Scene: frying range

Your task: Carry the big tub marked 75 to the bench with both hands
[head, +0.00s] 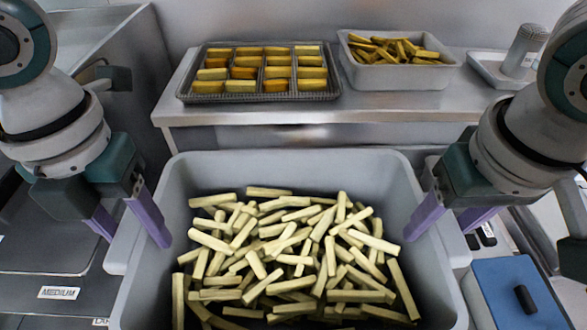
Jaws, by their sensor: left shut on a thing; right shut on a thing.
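The big grey tub (290,164) fills the lower middle of the head view, full of pale cut sticks (285,250). A 75 mark is not visible from here. My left gripper (134,226) is shut on the tub's left side, its purple fingers around the rim. My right gripper (447,218) is shut on the tub's right side in the same way. The tub looks level between the two arms; its near end is cut off by the frame. The steel bench (330,108) lies just beyond the tub's far rim.
On the bench stand a dark tray (263,96) of yellow and orange blocks, a grey bin (402,76) of golden fries, and a shaker (523,50) on a small tray. A blue-lidded box (510,288) is at lower right. A label reading MEDIUM (58,293) is at lower left.

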